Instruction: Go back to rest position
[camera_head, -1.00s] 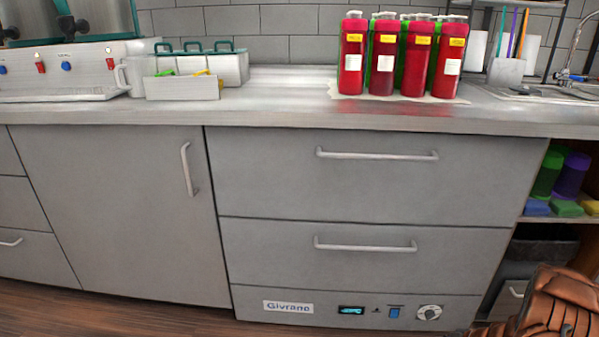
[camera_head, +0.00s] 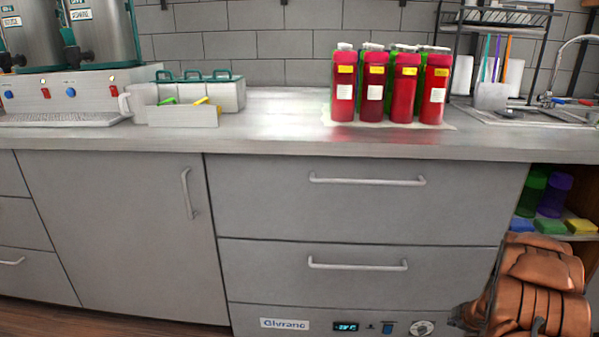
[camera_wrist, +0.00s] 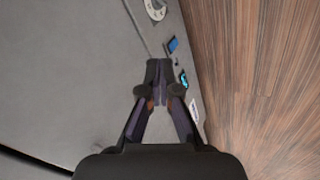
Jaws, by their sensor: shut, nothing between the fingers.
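My gripper (camera_wrist: 158,68) shows in the wrist view with its dark fingers together and nothing between them. It hangs in front of the lower grey cabinet front, near the control panel with a blue switch (camera_wrist: 173,45) and a knob (camera_wrist: 155,9). In the head view my orange-brown arm is at the lower right, before the open shelf. The gripper's fingertips are not clearly visible there.
The steel counter (camera_head: 280,146) holds red bottles (camera_head: 404,88), a bin with green handles (camera_head: 200,92) and a dispenser (camera_head: 65,90). Below are drawers (camera_head: 365,195) with bar handles. The shelf (camera_head: 560,232) at right holds cups and sponges. Wooden floor (camera_wrist: 270,90) lies beside the cabinet.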

